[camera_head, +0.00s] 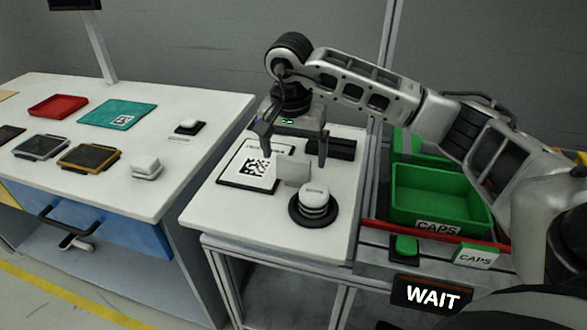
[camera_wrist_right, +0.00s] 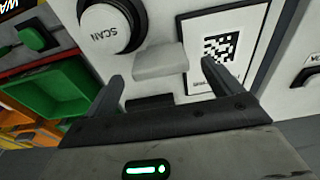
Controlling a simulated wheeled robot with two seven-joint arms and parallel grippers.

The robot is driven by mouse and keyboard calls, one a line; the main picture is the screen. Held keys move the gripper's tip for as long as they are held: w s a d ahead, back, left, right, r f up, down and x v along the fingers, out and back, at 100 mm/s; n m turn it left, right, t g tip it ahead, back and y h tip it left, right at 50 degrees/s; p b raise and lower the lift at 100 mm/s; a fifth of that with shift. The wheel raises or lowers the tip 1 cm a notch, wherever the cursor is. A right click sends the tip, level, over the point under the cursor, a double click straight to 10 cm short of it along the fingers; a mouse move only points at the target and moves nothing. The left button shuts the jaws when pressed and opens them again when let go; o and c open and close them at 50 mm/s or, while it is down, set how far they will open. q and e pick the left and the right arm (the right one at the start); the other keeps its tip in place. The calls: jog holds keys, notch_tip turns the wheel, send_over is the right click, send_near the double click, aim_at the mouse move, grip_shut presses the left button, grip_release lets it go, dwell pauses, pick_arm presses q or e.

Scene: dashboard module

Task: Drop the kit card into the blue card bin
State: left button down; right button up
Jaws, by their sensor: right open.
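A white card with a black QR code (camera_head: 254,168) lies flat with a dark border on the white right-hand table; it also shows in the right wrist view (camera_wrist_right: 222,48). I cannot tell whether it is the kit card. A teal card with a small QR code (camera_head: 117,114) lies on the left table. My right gripper (camera_head: 293,160) is open, pointing down over the right table. A small pale grey block (camera_wrist_right: 160,62) shows between its fingers, apart from both. No blue card bin is clearly visible. My left gripper is out of view.
A white SCAN button (camera_head: 314,200) on a black base stands near the right table's front. A green CAPS bin (camera_head: 440,195) stands to the right behind a red rail. The left table (camera_head: 190,95) holds a red tray (camera_head: 58,105) and has a blue drawer front (camera_head: 135,238).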

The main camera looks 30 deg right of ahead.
aim_at(293, 158)
notch_tip(293, 158, down, 5)
jog(key=shift+w+d+r+p, duration=0.1)
jog(key=shift+p, duration=0.2)
jog(key=c, duration=1.1)
jog(key=shift+r, duration=0.1)
